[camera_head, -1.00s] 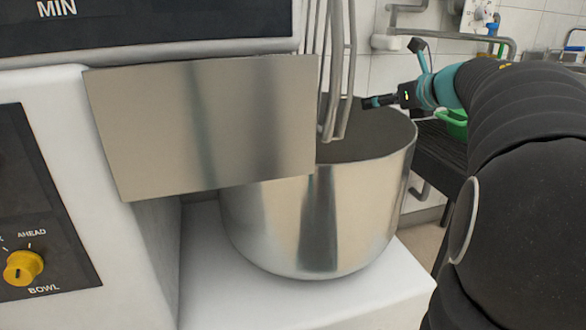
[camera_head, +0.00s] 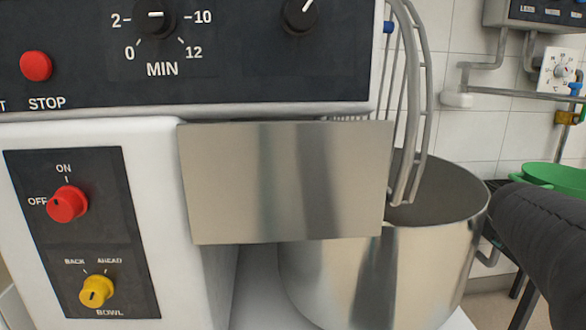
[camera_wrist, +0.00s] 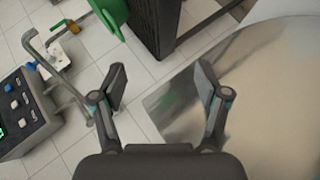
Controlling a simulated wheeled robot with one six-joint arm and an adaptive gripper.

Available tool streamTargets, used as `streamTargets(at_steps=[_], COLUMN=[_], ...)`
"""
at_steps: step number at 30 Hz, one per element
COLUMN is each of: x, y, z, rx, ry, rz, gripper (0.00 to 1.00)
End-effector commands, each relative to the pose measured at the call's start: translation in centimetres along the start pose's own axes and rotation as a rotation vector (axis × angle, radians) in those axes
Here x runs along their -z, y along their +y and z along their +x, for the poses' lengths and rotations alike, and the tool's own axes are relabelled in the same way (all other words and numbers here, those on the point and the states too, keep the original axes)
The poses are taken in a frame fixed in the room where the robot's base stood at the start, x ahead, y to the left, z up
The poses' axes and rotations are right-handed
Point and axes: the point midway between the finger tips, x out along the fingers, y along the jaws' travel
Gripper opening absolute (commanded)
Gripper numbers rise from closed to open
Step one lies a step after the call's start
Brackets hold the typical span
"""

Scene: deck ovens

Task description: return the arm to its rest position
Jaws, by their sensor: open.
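My gripper (camera_wrist: 162,88) is open in the wrist view, its two fingers spread with nothing between them. Behind it are pale floor or wall tiles and, to the right, a shiny steel surface (camera_wrist: 262,85) that looks like the mixer bowl's outside. I cannot tell whether a finger touches it. In the head view a dark sleeved part of my arm (camera_head: 550,235) shows at the right edge, beside the steel bowl (camera_head: 430,265). The gripper is out of that view.
The white mixer has a control panel (camera_head: 85,235), a steel plate (camera_head: 290,185) and a wire guard (camera_head: 410,100) over the bowl. A green bowl (camera_head: 555,177) sits behind my arm and also shows in the wrist view (camera_wrist: 110,14). A grey control box (camera_wrist: 25,112) is at left there.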

Motion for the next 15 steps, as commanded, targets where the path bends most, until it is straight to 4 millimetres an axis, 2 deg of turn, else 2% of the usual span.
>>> streamTargets(at_steps=[1, 6, 11, 15], x=[-0.6, -2.6, -3.4, -3.4], y=[-2.3, -10.9, -18.6, -24.2], z=[-1.6, -6.8, -12.9, -19.1], rx=[0.061, 0.282, 0.496, 0.681], ry=[-0.038, -0.178, -0.282, -0.301], rz=[0.104, 0.403, 0.576, 0.620], gripper=[0.74, 0.74, 0.74, 0.74])
